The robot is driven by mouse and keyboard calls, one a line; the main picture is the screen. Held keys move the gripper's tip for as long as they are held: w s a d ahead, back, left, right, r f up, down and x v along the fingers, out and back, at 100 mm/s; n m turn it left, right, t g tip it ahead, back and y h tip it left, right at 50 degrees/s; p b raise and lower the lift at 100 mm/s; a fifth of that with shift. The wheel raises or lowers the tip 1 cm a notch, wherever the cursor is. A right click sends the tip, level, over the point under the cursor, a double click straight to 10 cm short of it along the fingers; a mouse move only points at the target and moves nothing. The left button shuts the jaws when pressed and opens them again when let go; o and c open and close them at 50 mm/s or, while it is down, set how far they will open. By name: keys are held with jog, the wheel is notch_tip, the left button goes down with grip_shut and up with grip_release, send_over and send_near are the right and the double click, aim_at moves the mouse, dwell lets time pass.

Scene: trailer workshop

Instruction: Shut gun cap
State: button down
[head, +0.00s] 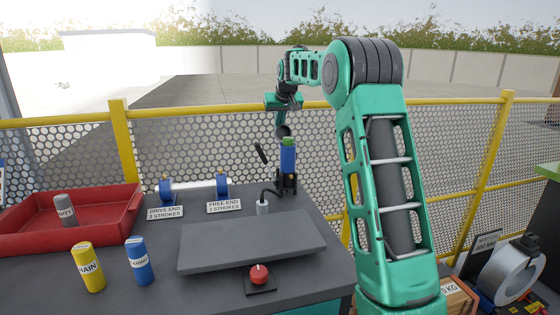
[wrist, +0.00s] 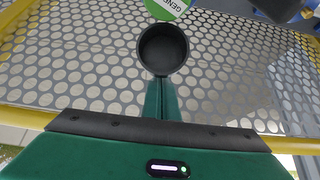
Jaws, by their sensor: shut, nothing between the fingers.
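The grease gun (head: 287,180) stands upright in a dark holder at the back of the bench, with a blue body and a green cartridge top. The dark round gun cap (head: 283,131) stands open just above the green top. In the wrist view the cap (wrist: 163,50) is a black cup with its hollow side visible, and the labelled green cartridge end (wrist: 168,7) lies beyond it. My gripper (head: 280,121) is shut and empty, its fingertips (wrist: 160,82) right at the cap's near edge. I cannot tell whether they touch it. The cap's hinge is hidden.
A red tray (head: 132,213) holds a grey canister. Yellow (head: 88,267) and blue (head: 139,261) canisters stand on the bench. A grey plate (head: 250,245), a red button (head: 259,275) and a blue-ended roller (head: 195,187) are nearby. A mesh fence (head: 215,150) runs behind.

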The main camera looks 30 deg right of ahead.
aim_at(280, 128)
jog(key=shift+s+a+r, duration=0.1)
jog(key=shift+s+r, duration=0.2)
jog(key=shift+s, duration=0.3)
jog(key=shift+s+a+r, duration=0.1)
jog(key=shift+s+r, duration=0.15)
jog(key=shift+s, duration=0.35)
jog(key=shift+w+r, duration=0.1)
jog(key=shift+r, duration=2.4)
jog(key=shift+r, duration=0.1)
jog(key=shift+s, duration=0.25)
jog(key=s+a+f+m+g, duration=0.1)
jog(key=s+f, duration=0.6)
jog(key=s, duration=1.1)
jog(key=s+a+f+m+g+y, duration=0.1)
jog(key=s+a+f+g, duration=0.2)
jog(key=s, duration=1.6)
jog(key=s+a+f+m+g+y, duration=0.1)
jog(key=s+a+f+g, duration=0.1)
jog(key=s+a+f, duration=0.5)
jog(key=s+f, duration=0.5)
jog(key=s, duration=0.7)
jog(key=shift+s+g, duration=0.15)
jog(key=shift+g, duration=0.15)
